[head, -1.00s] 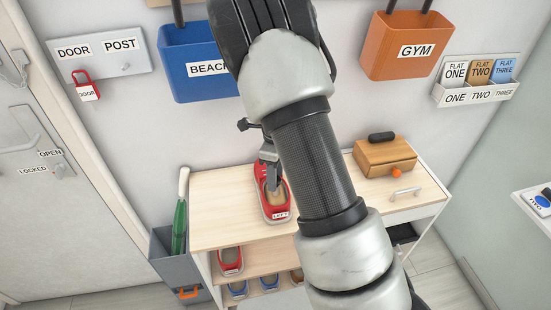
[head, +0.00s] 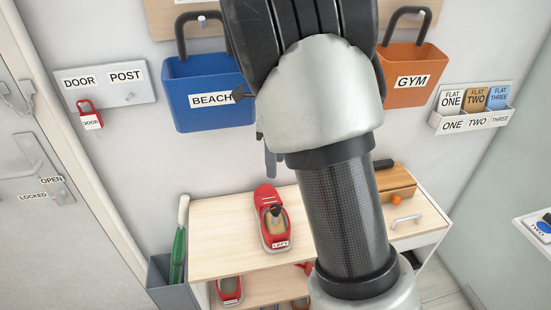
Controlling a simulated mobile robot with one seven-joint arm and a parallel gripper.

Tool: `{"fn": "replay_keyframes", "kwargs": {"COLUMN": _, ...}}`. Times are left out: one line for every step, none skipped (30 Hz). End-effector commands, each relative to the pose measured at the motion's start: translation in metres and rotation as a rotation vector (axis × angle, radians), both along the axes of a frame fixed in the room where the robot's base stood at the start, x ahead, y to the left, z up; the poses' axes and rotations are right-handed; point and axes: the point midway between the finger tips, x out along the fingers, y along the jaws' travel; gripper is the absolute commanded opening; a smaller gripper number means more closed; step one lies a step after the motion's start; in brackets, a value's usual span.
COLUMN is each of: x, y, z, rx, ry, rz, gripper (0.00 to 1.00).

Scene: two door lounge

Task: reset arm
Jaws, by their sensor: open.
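My arm fills the middle of the head view. My gripper (head: 270,164) is mostly hidden behind it; only a grey finger shows at the arm's left edge, above the bench top. The gripper is open, and I see nothing held in it. A red shoe (head: 267,198) with a LEFT label sits on the light wood bench (head: 220,254), apart from the visible finger.
A blue BEACH bag (head: 190,82) and an orange GYM bag (head: 408,64) hang on the wall behind. A wooden box (head: 398,181) stands at the bench's right, partly hidden by my arm. A grey umbrella bin (head: 160,276) stands left of the bench.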

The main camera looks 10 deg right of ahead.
Motion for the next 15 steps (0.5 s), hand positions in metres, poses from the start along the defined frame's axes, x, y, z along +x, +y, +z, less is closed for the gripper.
{"fn": "replay_keyframes", "kwargs": {"x": 0.000, "y": 0.000, "z": 0.000, "rx": 0.000, "ry": 0.000, "rz": 0.000, "gripper": 0.43}}
{"fn": "replay_keyframes", "kwargs": {"x": 0.000, "y": 0.000, "z": 0.000, "rx": 0.000, "ry": 0.000, "rz": 0.000, "gripper": 0.43}}
{"fn": "replay_keyframes", "kwargs": {"x": 0.000, "y": 0.000, "z": 0.000, "rx": 0.000, "ry": 0.000, "rz": 0.000, "gripper": 0.43}}
{"fn": "replay_keyframes", "kwargs": {"x": 0.000, "y": 0.000, "z": 0.000, "rx": 0.000, "ry": 0.000, "rz": 0.000, "gripper": 0.43}}
{"fn": "replay_keyframes", "kwargs": {"x": 0.000, "y": 0.000, "z": 0.000, "rx": 0.000, "ry": 0.000, "rz": 0.000, "gripper": 0.43}}
{"fn": "replay_keyframes", "kwargs": {"x": 0.000, "y": 0.000, "z": 0.000, "rx": 0.000, "ry": 0.000, "rz": 0.000, "gripper": 0.43}}
{"fn": "replay_keyframes", "kwargs": {"x": 0.000, "y": 0.000, "z": 0.000, "rx": 0.000, "ry": 0.000, "rz": 0.000, "gripper": 0.43}}
{"fn": "replay_keyframes", "kwargs": {"x": 0.000, "y": 0.000, "z": 0.000, "rx": 0.000, "ry": 0.000, "rz": 0.000, "gripper": 0.43}}
{"fn": "replay_keyframes", "kwargs": {"x": 0.000, "y": 0.000, "z": 0.000, "rx": 0.000, "ry": 0.000, "rz": 0.000, "gripper": 0.43}}
{"fn": "replay_keyframes", "kwargs": {"x": 0.000, "y": 0.000, "z": 0.000, "rx": 0.000, "ry": 0.000, "rz": 0.000, "gripper": 0.43}}
{"fn": "replay_keyframes", "kwargs": {"x": 0.000, "y": 0.000, "z": 0.000, "rx": 0.000, "ry": 0.000, "rz": 0.001, "gripper": 0.43}}
{"fn": "replay_keyframes", "kwargs": {"x": -0.001, "y": 0.000, "z": 0.001, "rx": 0.003, "ry": -0.002, "rz": 0.008, "gripper": 0.43}}
{"fn": "replay_keyframes", "kwargs": {"x": -0.003, "y": 0.000, "z": 0.003, "rx": 0.006, "ry": -0.004, "rz": 0.020, "gripper": 0.43}}
{"fn": "replay_keyframes", "kwargs": {"x": -0.005, "y": -0.001, "z": 0.006, "rx": 0.012, "ry": -0.008, "rz": 0.037, "gripper": 0.43}}
{"fn": "replay_keyframes", "kwargs": {"x": -0.009, "y": -0.001, "z": 0.012, "rx": 0.022, "ry": -0.018, "rz": 0.075, "gripper": 0.43}}
